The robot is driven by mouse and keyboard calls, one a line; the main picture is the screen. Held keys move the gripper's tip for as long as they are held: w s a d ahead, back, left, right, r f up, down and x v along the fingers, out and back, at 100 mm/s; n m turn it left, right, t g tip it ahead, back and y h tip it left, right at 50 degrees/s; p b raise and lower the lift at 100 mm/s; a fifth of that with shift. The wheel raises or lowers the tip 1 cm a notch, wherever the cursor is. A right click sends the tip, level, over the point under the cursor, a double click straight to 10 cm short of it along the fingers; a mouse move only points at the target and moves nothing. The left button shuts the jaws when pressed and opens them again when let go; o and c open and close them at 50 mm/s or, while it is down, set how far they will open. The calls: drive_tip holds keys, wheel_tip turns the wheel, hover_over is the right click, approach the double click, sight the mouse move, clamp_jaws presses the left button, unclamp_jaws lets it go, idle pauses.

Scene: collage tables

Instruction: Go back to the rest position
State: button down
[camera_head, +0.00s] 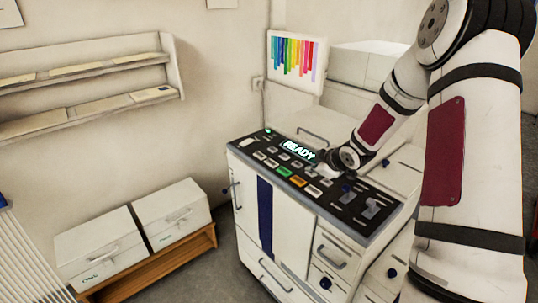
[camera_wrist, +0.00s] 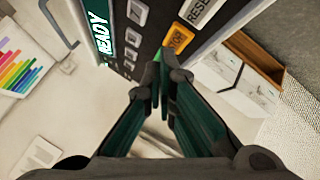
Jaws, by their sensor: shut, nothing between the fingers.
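My gripper shows in the wrist view (camera_wrist: 160,82), shut and empty, with its fingertips in front of the control panel beside the orange STOP key (camera_wrist: 179,40). Part of a green key shows by the tips. I cannot tell whether the tips touch the panel. In the head view my arm comes in from the right and its end is over the panel (camera_head: 375,228); the fingers are hard to make out there. The panel's display (camera_head: 299,151) reads READY, and it also shows in the wrist view (camera_wrist: 98,37).
The panel tops a white cabinet (camera_head: 295,227) with drawers and handles. A screen with coloured bars (camera_head: 296,61) stands behind it. Two white boxes (camera_head: 100,249) sit on a wooden stand (camera_head: 150,279) at the lower left. Wall shelves (camera_head: 85,88) hang at the upper left. Floor shows between stand and cabinet.

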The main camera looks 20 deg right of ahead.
drive_tip(key=s+a+r+m+g+h, duration=0.1)
drive_tip(key=s+a+r+m, duration=0.2)
drive_tip(key=r, duration=0.4)
drive_tip(key=s+a+r+h, duration=0.1)
drive_tip(key=s+a+r, duration=0.2)
drive_tip(key=s+r, duration=0.25)
drive_tip(key=s+a+r+m+g+h, duration=0.1)
drive_tip(key=s+a+r+m, duration=0.2)
drive_tip(key=r, duration=0.4)
drive_tip(key=s+a+r+m+y, duration=0.1)
drive_tip(key=s+a, duration=0.3)
drive_tip(key=s, duration=0.3)
drive_tip(key=s+a+r+m+g+y, duration=0.1)
drive_tip(key=s+a, duration=0.3)
drive_tip(key=s, duration=0.4)
drive_tip(key=s+a+r+m, duration=0.1)
drive_tip(key=s+a, duration=0.3)
drive_tip(key=s, duration=0.4)
drive_tip(key=shift+s+r+g+y, duration=0.2)
drive_tip(key=shift+r+g+y, duration=0.15)
drive_tip(key=shift+r, duration=0.55)
